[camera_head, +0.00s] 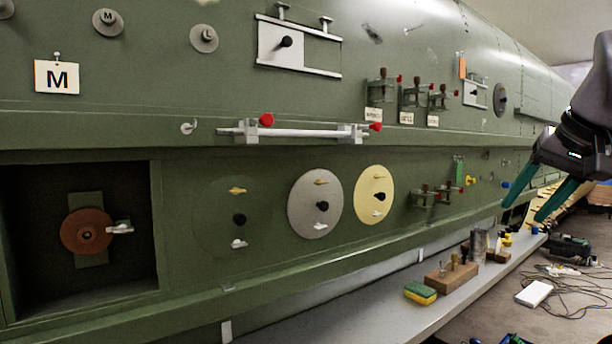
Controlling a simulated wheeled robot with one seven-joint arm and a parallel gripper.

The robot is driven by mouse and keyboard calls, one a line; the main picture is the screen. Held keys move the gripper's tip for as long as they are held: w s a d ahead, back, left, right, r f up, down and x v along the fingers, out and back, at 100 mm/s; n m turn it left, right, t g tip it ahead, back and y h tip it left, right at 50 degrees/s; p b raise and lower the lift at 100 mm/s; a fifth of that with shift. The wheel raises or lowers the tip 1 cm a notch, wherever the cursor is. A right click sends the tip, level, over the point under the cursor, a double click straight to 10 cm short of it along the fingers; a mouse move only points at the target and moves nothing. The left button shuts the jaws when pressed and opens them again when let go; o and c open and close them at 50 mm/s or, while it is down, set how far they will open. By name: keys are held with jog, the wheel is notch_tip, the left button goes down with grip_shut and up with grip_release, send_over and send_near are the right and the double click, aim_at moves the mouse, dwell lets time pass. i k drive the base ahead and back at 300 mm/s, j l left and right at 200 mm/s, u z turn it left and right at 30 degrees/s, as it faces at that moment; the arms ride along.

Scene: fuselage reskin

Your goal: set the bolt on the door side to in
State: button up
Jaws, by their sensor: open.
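A long pale bar (305,132) runs along the ledge of the green fuselage wall, between grey brackets at its two ends. It carries a red knob (266,119) near its left end and another red knob (376,126) near its right end. Several small clamp-like fittings (411,93) with red tips sit on the wall to the right. I cannot tell from the picture which fitting is the door-side bolt or how far any bolt is pushed in. My gripper (522,212) is at the far right, its two teal fingers apart and empty, away from the bar and fittings.
Below the bar are a dark recess with a brown disc (86,231), a grey disc (315,203) and a yellow disc (374,194). A white sliding plate (275,46) is above. A grey shelf (350,322) holds a sponge (420,293) and a wooden block (451,279). Cables lie at right.

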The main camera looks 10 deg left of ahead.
aim_at(266, 120)
jog(key=u, duration=1.35)
